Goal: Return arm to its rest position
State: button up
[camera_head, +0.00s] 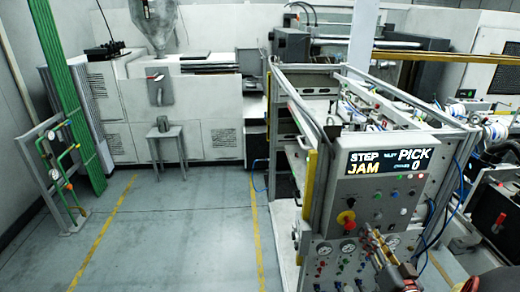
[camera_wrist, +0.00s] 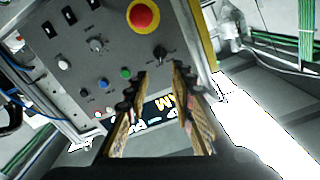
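My gripper (camera_head: 378,242) is in front of the control panel (camera_head: 335,195) of the label machine, low at its right side in the head view. In the wrist view its two worn, tan-and-dark fingers (camera_wrist: 158,78) stand apart with nothing between them, so it is open and empty. The panel (camera_wrist: 75,45) fills the upper left of that view, turned over, and the fingers cover part of its lit display (camera_wrist: 158,108). I cannot tell whether the fingertips touch the panel. The rest of my arm is mostly out of view.
The display (camera_head: 388,160) reads STEP PICK, JAM and 0. A red knob (camera_head: 346,216) sticks out of the panel, with gauges (camera_head: 323,249) below. Hoses and cables (camera_head: 440,225) hang at the right. A grey stool (camera_head: 165,140) stands behind. The floor (camera_head: 170,225) at left is clear.

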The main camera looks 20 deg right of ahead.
jog(key=shift+w, duration=0.1)
jog(key=w+a+f+n+g+h+b, duration=0.1)
jog(key=w+a+f+n+g+b, duration=0.15)
jog(key=w+a+g+b, duration=0.3)
jog(key=s+a+f+n+g+y+b, duration=0.1)
jog(key=s+a+n+g+y, duration=0.1)
jog(key=s+a, duration=0.5)
jog(key=s+a+n+g+y+b, duration=0.1)
jog(key=s+a, duration=0.7)
jog(key=a, duration=0.8)
jog(key=n+g+y, duration=0.1)
jog(key=g+y, duration=0.1)
jog(key=g, duration=0.1)
jog(key=shift+s+f+n+b, duration=0.2)
jog(key=shift+f+n+b, duration=0.15)
jog(key=shift+f+b, duration=0.05)
jog(key=shift+d, duration=0.15)
